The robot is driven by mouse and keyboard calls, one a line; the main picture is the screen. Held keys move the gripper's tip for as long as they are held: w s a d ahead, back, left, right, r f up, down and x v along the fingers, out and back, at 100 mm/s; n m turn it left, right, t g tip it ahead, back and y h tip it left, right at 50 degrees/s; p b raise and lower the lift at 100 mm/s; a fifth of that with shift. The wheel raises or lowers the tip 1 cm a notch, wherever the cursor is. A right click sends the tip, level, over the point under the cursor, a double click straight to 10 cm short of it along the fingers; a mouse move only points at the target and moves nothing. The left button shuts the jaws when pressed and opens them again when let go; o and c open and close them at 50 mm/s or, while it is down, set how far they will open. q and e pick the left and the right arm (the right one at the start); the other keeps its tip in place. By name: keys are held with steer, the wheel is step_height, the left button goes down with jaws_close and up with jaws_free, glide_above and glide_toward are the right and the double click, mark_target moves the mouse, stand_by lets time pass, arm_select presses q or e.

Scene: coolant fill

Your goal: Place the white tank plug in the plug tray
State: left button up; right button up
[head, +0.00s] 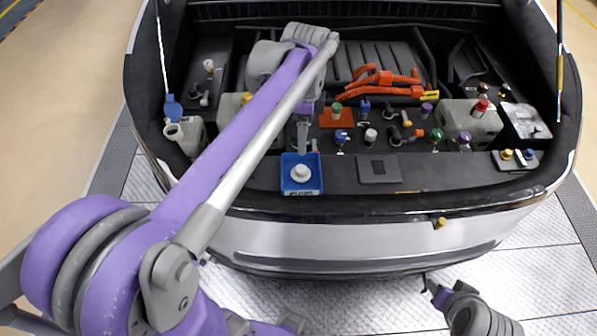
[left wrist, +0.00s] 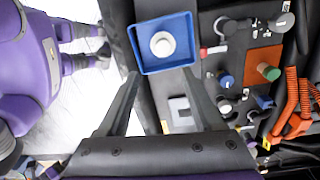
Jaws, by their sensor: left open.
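The white tank plug (head: 300,172) sits in the blue plug tray (head: 288,186), near its middle. In the left wrist view the plug (left wrist: 162,45) also shows inside the tray walls (left wrist: 138,62), with no finger touching it. My left gripper (head: 302,148) is just behind and above the tray in the head view. In the left wrist view its two fingers (left wrist: 161,73) are spread apart and empty, with their tips near the tray's edge. Part of my right arm's end (head: 437,290) shows low on the right, away from the tray; its jaws are unclear.
The tray stands on the dark front ledge of the vehicle bay. Behind it are several coloured caps, a white cap (head: 370,137), orange hoses (head: 385,82) and a grey tank (head: 470,120). A blue cap (head: 172,106) stands open by the left tank's neck (head: 173,131).

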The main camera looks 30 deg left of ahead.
arm_select(q)
steer(key=s+d+f+n+t, duration=0.3)
steer(key=s+f+n, duration=0.2)
steer(key=s+n, duration=0.1)
steer(key=s+d+f+n+t, duration=0.3)
steer(key=s+f+n, duration=0.2)
steer(key=s+n, duration=0.2)
steer(key=shift+s+f, duration=0.25)
steer(key=shift+s, duration=0.3)
steer(key=shift+a, duration=0.1)
stand_by(1.0)
